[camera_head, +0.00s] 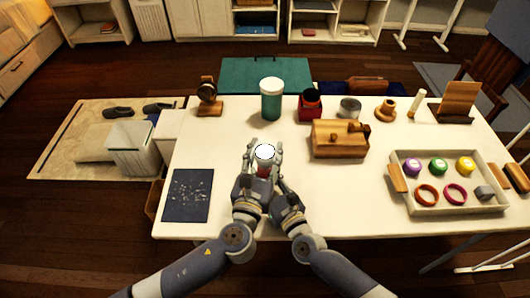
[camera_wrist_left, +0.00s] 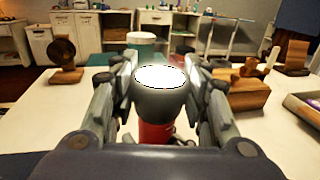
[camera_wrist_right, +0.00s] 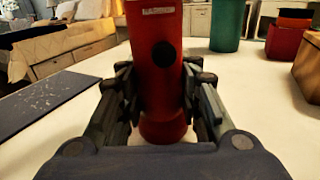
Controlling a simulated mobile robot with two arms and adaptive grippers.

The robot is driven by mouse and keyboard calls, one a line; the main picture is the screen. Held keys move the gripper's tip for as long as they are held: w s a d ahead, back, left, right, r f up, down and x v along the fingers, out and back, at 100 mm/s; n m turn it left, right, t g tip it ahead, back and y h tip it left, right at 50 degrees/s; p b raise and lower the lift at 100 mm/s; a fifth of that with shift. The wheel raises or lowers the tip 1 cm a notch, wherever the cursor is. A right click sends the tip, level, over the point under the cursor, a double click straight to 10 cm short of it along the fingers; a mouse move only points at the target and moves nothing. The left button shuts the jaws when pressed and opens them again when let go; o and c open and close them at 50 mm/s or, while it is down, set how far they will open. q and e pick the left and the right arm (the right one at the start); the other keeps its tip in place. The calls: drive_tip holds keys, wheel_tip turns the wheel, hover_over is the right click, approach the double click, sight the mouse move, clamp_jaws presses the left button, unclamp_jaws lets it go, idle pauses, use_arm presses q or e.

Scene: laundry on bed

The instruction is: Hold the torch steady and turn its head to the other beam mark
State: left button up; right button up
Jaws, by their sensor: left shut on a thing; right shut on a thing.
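The torch stands upright on the white table, head up, with its bright round lens (camera_head: 265,151) facing the ceiling. In the left wrist view its grey head (camera_wrist_left: 160,98) sits above the red body (camera_wrist_left: 155,132). My left gripper (camera_head: 262,150) is shut on the grey head, fingers on both sides. My right gripper (camera_wrist_right: 162,95) is shut on the red body (camera_wrist_right: 155,60) lower down, above its flared base (camera_wrist_right: 163,128). A dark round button and a small pale label show on the body. I cannot make out the beam marks.
A green jar (camera_head: 271,104), a red box (camera_head: 310,110) and a wooden block (camera_head: 338,140) stand behind and to the right. A tray (camera_head: 450,208) with rings and balls lies at right. A dark speckled mat (camera_head: 187,195) lies at left.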

use_arm(q)
drive_tip(key=shift+n+t+y, duration=0.3)
drive_tip(key=shift+n+y, duration=0.7)
drive_tip(key=shift+y, duration=0.6)
use_arm(e)
clamp_jaws()
use_arm(q)
drive_tip(key=o, duration=1.1)
drive_tip(key=s, duration=1.2)
drive_tip(key=shift+a, duration=0.4)
